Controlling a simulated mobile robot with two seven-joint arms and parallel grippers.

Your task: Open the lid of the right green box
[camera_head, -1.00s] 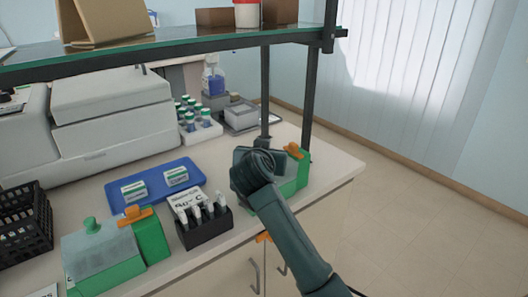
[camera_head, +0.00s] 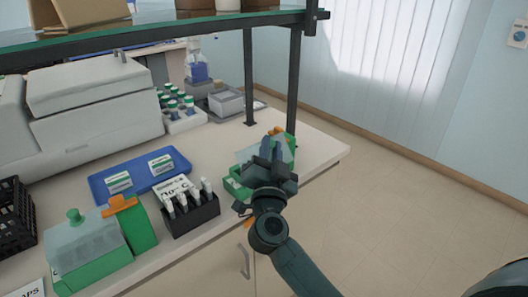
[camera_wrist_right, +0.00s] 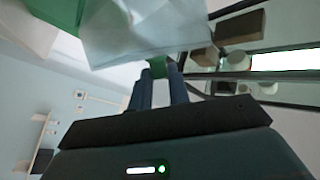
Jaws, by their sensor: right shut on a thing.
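The right green box (camera_head: 235,187) stands near the right end of the bench in the head view, partly hidden behind my right gripper. Its translucent lid (camera_head: 247,155) shows raised and tilted above the box. My right gripper (camera_head: 271,148) is shut on the lid's green knob. In the right wrist view the knob (camera_wrist_right: 158,66) sits between the fingertips, and the pale lid (camera_wrist_right: 140,30) spreads beyond it. My left gripper is not in view.
A dark rack of vials (camera_head: 192,218) stands just left of the box. Further left is another green box (camera_head: 90,262) with its lid on. A blue tray (camera_head: 130,187) lies behind them. A shelf post (camera_head: 293,85) rises behind the box.

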